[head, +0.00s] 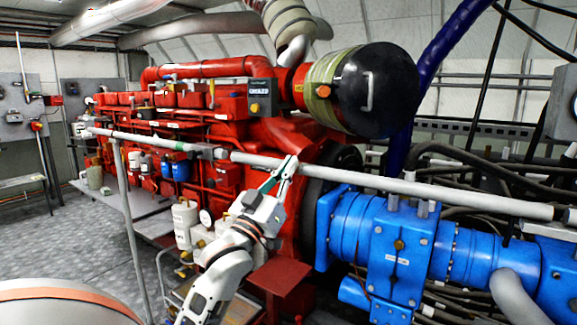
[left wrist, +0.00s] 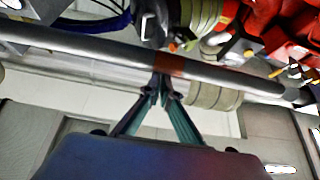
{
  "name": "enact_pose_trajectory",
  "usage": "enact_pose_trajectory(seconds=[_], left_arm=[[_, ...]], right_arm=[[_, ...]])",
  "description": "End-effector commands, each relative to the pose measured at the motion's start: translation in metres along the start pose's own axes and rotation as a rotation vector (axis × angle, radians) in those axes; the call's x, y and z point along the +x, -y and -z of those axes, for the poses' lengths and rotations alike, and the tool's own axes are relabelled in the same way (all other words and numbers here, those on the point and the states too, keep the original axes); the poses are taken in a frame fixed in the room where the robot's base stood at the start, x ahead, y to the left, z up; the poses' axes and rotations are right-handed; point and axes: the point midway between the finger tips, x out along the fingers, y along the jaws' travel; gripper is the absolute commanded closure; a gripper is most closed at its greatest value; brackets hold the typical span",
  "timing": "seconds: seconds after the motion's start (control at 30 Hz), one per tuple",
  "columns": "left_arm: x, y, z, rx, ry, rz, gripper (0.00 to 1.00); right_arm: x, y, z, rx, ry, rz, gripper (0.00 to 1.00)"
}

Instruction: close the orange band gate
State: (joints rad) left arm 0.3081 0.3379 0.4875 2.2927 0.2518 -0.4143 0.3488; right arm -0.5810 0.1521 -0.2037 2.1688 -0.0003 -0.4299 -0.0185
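A long grey rail runs across the head view. Its right-hand length is the gate bar (head: 400,187). In the left wrist view the gate bar (left wrist: 90,50) crosses the upper part and carries an orange-brown band (left wrist: 171,66). In the head view I cannot make out this band near my gripper. My left gripper (head: 291,163) is at the bar, right of the grey joint (head: 213,152). In the left wrist view its fingertips (left wrist: 160,78) come together at the bar beside the band. They look shut, with nothing visible between them; contact cannot be told. My right gripper is not in view.
A left rail with a green band (head: 182,146) continues from the joint, held by a thin post (head: 130,220). A red engine (head: 190,110) stands behind the rail. Blue machinery (head: 400,250) and hoses fill the right. Free floor (head: 60,245) lies at left.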

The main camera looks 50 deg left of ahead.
Motion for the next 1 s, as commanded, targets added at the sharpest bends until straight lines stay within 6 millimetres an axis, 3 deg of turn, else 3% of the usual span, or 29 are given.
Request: enact_pose_trajectory(seconds=[0.03,0.27,0.8,1.0], left_arm=[[-0.003,0.001,-0.018,0.001,0.036,0.003,1.00],[-0.011,0.000,-0.020,0.000,0.038,0.003,1.00],[-0.099,0.000,-0.003,0.002,0.010,0.002,1.00],[-0.117,-0.001,0.001,0.000,0.002,0.000,1.00]], right_arm=[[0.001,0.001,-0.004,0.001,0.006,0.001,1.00],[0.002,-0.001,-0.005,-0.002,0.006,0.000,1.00],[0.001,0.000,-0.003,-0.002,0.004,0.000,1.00],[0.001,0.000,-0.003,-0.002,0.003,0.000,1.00]])
